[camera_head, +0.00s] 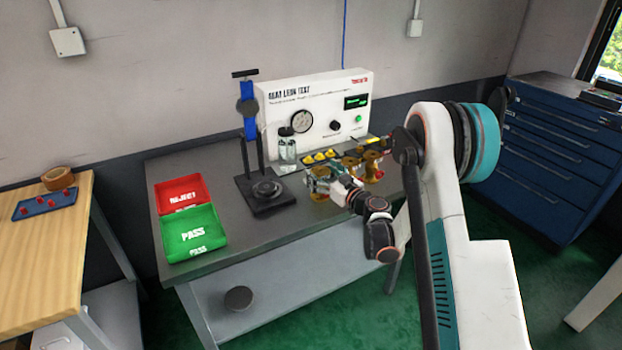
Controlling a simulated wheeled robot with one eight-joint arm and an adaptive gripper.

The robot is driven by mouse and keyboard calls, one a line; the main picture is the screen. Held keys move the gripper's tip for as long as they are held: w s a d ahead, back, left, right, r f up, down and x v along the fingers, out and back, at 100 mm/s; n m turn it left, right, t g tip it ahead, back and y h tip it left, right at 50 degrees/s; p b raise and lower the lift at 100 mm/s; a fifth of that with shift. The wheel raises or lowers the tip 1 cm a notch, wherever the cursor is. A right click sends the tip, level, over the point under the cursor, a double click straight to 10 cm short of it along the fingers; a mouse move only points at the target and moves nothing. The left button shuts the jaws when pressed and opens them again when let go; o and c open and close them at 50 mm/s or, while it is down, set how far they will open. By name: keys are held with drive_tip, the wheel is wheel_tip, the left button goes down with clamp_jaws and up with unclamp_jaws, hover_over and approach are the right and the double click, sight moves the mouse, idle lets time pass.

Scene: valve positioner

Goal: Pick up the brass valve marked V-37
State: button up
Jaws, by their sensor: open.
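Several brass-coloured valves stand in a group on the grey bench, in front of the test unit. One brass valve (373,170) stands at the right of the group, and another (319,194) shows partly below my gripper. No V-37 marking is legible at this size, so I cannot tell which valve bears it. My gripper (314,180) is open, at the left of the group, close over the left brass valve. I cannot tell whether it touches the valve. My wrist and arm hide part of the group.
The leak test unit (285,97) stands behind the valves. A clamp stand (268,192) and a glass jar (287,150) are left of my gripper. A red REJECT tray (182,193) and a green PASS tray (194,232) lie at the bench's left end. Blue drawers (545,150) stand right.

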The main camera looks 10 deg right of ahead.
drive_tip(key=shift+w+a, duration=0.2)
drive_tip(key=shift+w, duration=0.25)
drive_tip(key=shift+s, duration=0.1)
drive_tip(key=shift+d, duration=0.1)
drive_tip(key=shift+c, duration=0.6)
clamp_jaws()
drive_tip(key=shift+r, duration=0.15)
